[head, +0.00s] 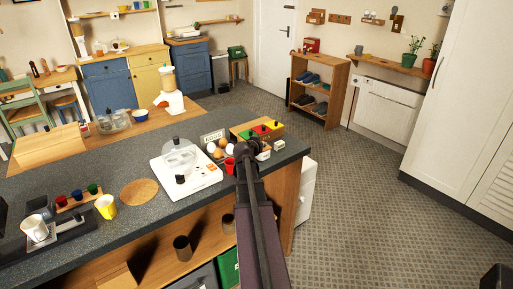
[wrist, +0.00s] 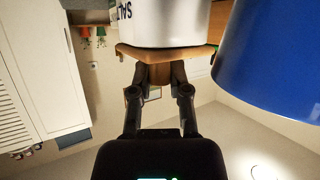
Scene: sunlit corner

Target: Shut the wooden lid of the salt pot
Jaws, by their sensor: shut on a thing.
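The white salt pot (wrist: 165,22), with dark letters on its side, is at the top of the wrist view, which shows the room upside down. Its wooden lid (wrist: 130,50) lies across the pot's mouth; I cannot tell whether a thin gap remains. My gripper (wrist: 159,76) is shut on the lid's round wooden knob (wrist: 159,80), one finger on each side. In the head view my gripper (head: 247,150) is over the right end of the dark counter, and I cannot make out the pot there.
A large blue object (wrist: 275,50) is close beside the pot in the wrist view. On the dark counter (head: 120,165), a white scale (head: 185,172), a red cup (head: 229,165), eggs (head: 217,149) and a wooden box with coloured parts (head: 257,130) crowd near my gripper. Patterned floor lies open to the right.

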